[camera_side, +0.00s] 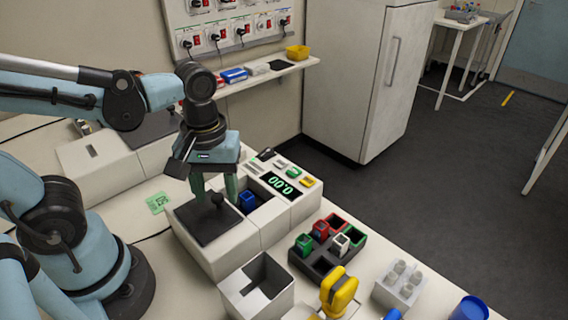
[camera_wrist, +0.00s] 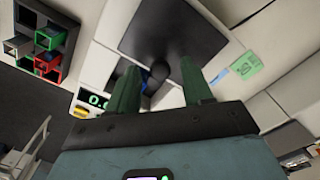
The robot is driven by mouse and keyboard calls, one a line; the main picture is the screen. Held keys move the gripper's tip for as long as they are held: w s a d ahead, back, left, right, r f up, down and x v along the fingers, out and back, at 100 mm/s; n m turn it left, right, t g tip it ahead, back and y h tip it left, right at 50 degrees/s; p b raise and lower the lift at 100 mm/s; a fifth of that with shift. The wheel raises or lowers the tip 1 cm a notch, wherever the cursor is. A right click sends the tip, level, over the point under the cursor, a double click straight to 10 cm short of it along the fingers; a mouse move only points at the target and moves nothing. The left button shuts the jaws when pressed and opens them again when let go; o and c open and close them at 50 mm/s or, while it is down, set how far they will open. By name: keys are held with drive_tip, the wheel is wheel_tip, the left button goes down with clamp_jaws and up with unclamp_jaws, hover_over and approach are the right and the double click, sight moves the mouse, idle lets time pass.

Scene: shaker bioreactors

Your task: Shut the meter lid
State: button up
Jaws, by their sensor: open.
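The meter (camera_side: 278,215) is a white box with a lit green display and coloured buttons. Its dark flat lid (camera_side: 200,228) lies to the left of the open well, leaving the well uncovered. A blue cuvette (camera_side: 247,201) stands in the well. A round black knob (camera_side: 217,200) rises from the lid. My gripper (camera_side: 214,193) points down with its green fingers apart, one on either side of the knob. In the wrist view the lid (camera_wrist: 172,28) is ahead, and the knob (camera_wrist: 160,70) shows between the fingertips of my gripper (camera_wrist: 158,66). I cannot tell whether either finger touches it.
A dark rack (camera_side: 326,246) with coloured cuvettes stands right of the meter. A white open box (camera_side: 257,287), a yellow object (camera_side: 338,291), a white tube block (camera_side: 400,285) and a blue cup (camera_side: 469,308) are near the front. A green label (camera_side: 158,202) lies left of the meter.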

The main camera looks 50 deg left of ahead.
clamp_jaws()
idle(0.4)
drive_tip(key=shift+w, duration=4.75)
unclamp_jaws()
drive_tip(key=shift+r, duration=0.1)
wheel_tip(320, 180, up, 12)
